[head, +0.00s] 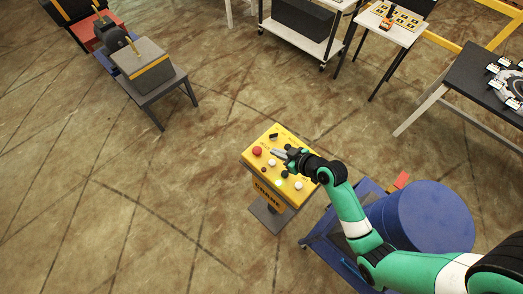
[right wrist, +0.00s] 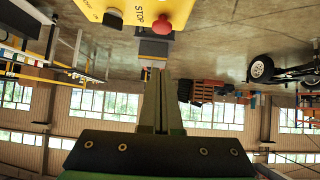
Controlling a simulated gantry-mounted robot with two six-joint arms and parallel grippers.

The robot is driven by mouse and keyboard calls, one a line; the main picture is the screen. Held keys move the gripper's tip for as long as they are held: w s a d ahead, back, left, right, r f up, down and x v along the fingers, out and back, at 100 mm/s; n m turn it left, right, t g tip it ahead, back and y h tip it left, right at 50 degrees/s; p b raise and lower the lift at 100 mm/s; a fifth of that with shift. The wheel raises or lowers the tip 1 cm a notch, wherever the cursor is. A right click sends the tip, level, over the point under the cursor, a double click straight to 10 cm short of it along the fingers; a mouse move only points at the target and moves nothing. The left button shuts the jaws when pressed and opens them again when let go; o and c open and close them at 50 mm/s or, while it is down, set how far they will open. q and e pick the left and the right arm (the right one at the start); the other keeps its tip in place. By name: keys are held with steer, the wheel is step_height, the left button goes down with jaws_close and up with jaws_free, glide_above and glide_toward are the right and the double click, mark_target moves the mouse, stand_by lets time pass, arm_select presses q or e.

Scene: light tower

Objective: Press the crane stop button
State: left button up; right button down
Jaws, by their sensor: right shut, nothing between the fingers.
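The crane control box (head: 285,196) is a yellow panel on a grey stand, with several buttons and knobs on its sloped top. Its red stop button (head: 257,151) sits near the panel's upper left corner. My right gripper (head: 274,152) is shut and empty, over the top of the panel, just right of the red button. In the right wrist view the red button (right wrist: 161,25) shows beside the printed word STOP, above the shut fingertips (right wrist: 159,72). A gap shows between fingertips and button there. My left gripper is in neither view.
A blue drum (head: 430,215) on a blue cart stands right of the box, below my right arm. A grey table (head: 155,82) with a case stands upper left. White tables (head: 395,28) stand upper right. The floor left of the box is clear.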

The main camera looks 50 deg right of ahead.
steer(key=b, duration=0.5)
glide_above(260, 153)
steer(key=s, duration=0.3)
step_height(260, 153, down, 5)
steer(key=shift+w+f, duration=0.2)
steer(key=shift+w, duration=0.55)
steer(key=f, duration=0.3)
steer(key=shift+w+f, duration=0.25)
steer(key=shift+w, duration=0.1)
steer(key=shift+f, duration=0.25)
step_height(260, 153, down, 2)
steer(key=shift+f+b, duration=0.2)
steer(key=shift+b, duration=1.05)
steer(key=shift+r, duration=0.1)
